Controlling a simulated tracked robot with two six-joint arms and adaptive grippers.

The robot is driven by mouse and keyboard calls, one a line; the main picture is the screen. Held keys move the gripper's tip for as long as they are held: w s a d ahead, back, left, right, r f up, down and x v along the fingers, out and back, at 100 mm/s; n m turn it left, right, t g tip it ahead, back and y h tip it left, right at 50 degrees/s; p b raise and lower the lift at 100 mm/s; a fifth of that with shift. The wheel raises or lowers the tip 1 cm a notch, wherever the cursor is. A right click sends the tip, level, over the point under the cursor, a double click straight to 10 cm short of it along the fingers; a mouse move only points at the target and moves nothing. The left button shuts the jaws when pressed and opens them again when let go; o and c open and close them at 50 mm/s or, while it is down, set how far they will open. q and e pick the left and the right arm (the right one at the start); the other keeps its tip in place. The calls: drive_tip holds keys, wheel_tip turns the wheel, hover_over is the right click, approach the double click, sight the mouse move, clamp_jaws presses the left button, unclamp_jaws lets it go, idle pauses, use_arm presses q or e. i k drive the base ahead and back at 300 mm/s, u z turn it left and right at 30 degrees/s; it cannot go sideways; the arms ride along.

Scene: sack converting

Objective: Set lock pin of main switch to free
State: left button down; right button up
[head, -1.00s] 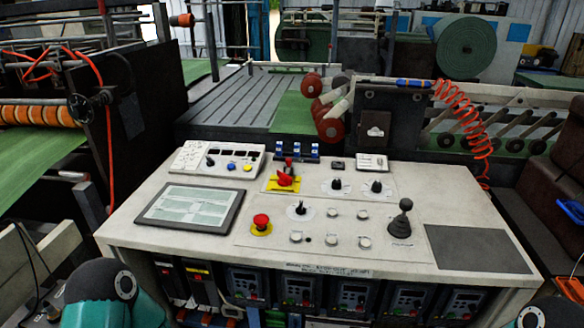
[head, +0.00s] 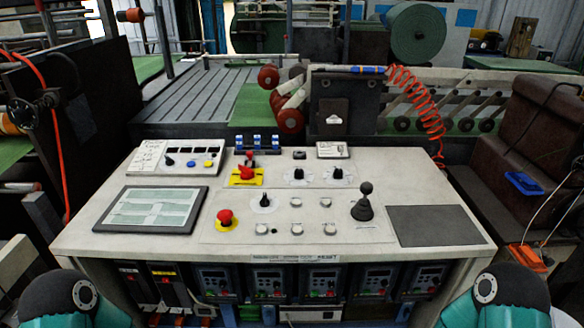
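The main switch (head: 246,174) is a red rotary handle on a yellow plate, at the upper middle of the console top. A small red and dark part (head: 249,158), possibly the lock pin, stands just behind the handle; its exact position is too small to tell. Neither gripper is in the head view. Only teal and dark parts of my arms show at the lower left and lower right corners, well apart from the switch.
The grey console (head: 410,181) holds a red emergency button (head: 225,217), a tablet-like screen (head: 151,209), a black joystick (head: 364,203), several knobs and a dark pad (head: 434,226). A red coiled hose (head: 428,105) hangs behind at the right. The space above the console is clear.

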sight(249, 155)
drive_tip(key=z, duration=0.05)
drive_tip(key=k, duration=1)
drive_tip(key=z, duration=0.4)
drive_tip(key=i, duration=0.65)
drive_tip(key=z, duration=0.05)
